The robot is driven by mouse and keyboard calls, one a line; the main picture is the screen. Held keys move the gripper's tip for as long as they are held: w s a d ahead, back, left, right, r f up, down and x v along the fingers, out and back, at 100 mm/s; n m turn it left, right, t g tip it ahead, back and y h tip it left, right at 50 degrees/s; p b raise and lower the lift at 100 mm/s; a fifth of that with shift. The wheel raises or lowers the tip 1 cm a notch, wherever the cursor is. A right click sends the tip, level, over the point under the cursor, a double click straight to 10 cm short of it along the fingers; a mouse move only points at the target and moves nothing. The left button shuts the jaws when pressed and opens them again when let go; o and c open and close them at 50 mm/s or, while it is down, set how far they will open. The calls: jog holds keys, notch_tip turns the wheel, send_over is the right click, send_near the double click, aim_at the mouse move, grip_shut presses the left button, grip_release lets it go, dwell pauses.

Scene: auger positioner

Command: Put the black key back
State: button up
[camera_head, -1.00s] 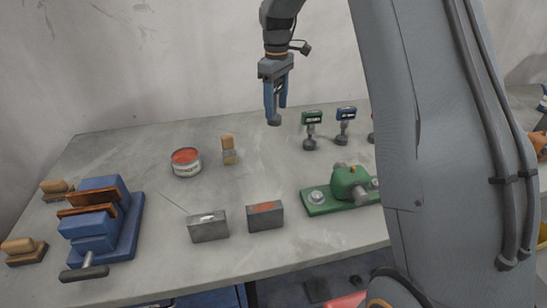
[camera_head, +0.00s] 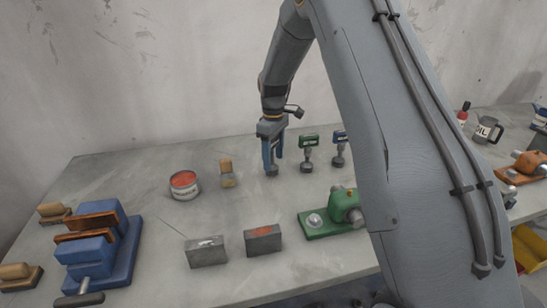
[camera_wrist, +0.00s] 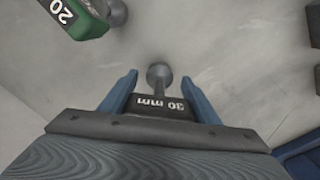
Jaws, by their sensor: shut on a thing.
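My gripper (camera_head: 273,158) is shut on the black key (camera_wrist: 163,104), whose label reads "30 mm" in the wrist view. The key's block sits between the two blue fingers, with its grey shank and round foot pointing away from the gripper. In the head view the fingers hide most of the key, and its foot (camera_head: 271,172) shows at or just above the tabletop. I cannot tell whether it touches. The green key (camera_head: 308,142) stands upright just to the right; it also shows in the wrist view (camera_wrist: 84,22). The blue key (camera_head: 340,138) stands further right.
A wooden-handled brush (camera_head: 227,173) and a red-topped tin (camera_head: 184,185) stand left of my gripper. Two grey blocks (camera_head: 207,252) (camera_head: 263,240), a green machine (camera_head: 340,208) and a blue vise (camera_head: 95,250) are nearer the front. The wall is behind.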

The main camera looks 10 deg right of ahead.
jog(key=shift+f, duration=0.45)
jog(key=shift+f, duration=0.15)
jog(key=o, duration=1.5)
notch_tip(320, 180, up, 12)
jog(key=b, duration=0.4)
